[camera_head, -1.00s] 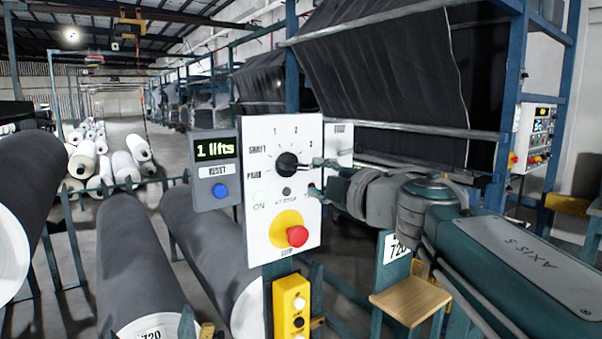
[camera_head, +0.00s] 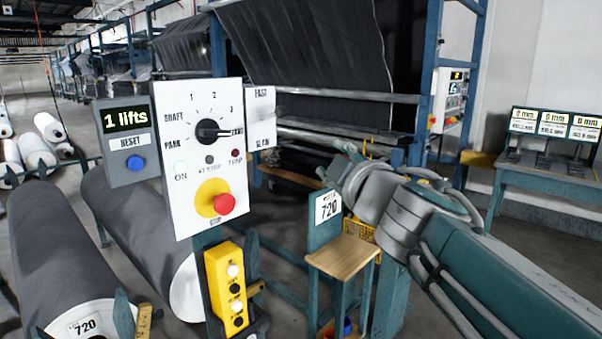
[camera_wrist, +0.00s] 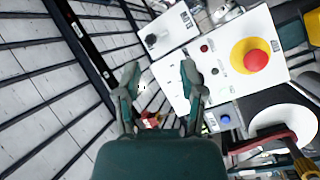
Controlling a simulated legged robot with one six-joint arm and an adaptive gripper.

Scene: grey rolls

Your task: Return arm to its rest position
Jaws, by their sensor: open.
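My arm (camera_head: 465,265) reaches in from the lower right of the head view. My gripper (camera_head: 350,160) is at its far end, to the right of the white control panel (camera_head: 185,190) and apart from its black rotary knob (camera_head: 208,131). The knob's pointer points right. In the wrist view my gripper (camera_wrist: 160,78) shows two spread fingers with nothing between them. The white panel with the red button (camera_wrist: 252,58) lies beyond the right finger there.
A counter box (camera_head: 125,140) reading "1 lifts" adjoins the panel's left side. A yellow button box (camera_head: 229,290) hangs below. A wooden-topped stand (camera_head: 343,256) is under my arm. Dark rolls (camera_head: 60,255) lie at left; a desk with screens (camera_head: 545,150) is at right.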

